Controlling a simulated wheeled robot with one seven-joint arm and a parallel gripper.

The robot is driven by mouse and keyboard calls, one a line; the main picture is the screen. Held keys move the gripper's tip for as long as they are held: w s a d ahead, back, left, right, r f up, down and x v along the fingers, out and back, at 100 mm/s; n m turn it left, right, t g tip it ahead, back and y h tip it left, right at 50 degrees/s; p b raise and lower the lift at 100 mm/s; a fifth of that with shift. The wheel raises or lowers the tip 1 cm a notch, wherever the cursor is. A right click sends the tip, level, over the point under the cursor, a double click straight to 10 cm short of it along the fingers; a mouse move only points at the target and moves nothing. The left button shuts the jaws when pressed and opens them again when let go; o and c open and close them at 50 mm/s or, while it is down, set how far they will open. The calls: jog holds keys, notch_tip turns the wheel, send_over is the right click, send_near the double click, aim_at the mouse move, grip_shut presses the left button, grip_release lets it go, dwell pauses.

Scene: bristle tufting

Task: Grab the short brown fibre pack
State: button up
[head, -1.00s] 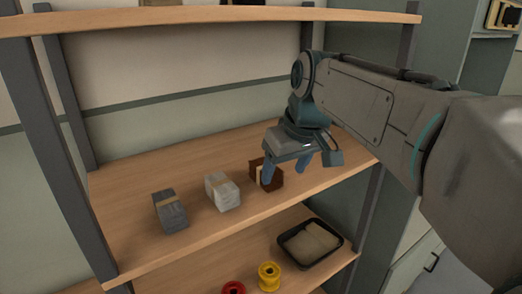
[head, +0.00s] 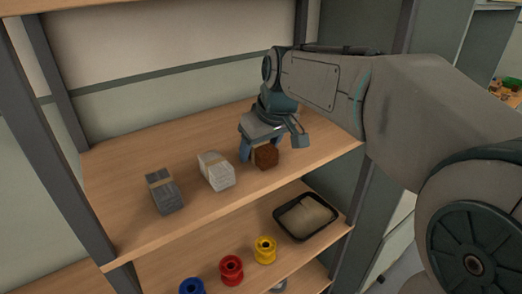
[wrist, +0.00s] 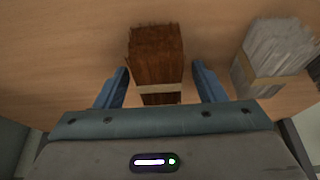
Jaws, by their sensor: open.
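The short brown fibre pack (head: 266,156) lies on the middle shelf, at the right end of a row of three packs. In the wrist view the brown pack (wrist: 157,58) has a tan band and sits between my two blue fingers. My gripper (wrist: 161,82) is open, with a finger on each side of the pack and a gap to each. In the head view my gripper (head: 262,155) is low over the pack and hides part of it.
A white pack (head: 216,171) and a grey pack (head: 164,191) stand to the left on the same shelf (head: 128,157). The white pack (wrist: 274,57) is right of my gripper in the wrist view. Below are a black tray (head: 306,216) and several coloured spools.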

jog(key=c, duration=1.1)
jog(key=shift+r, duration=0.1)
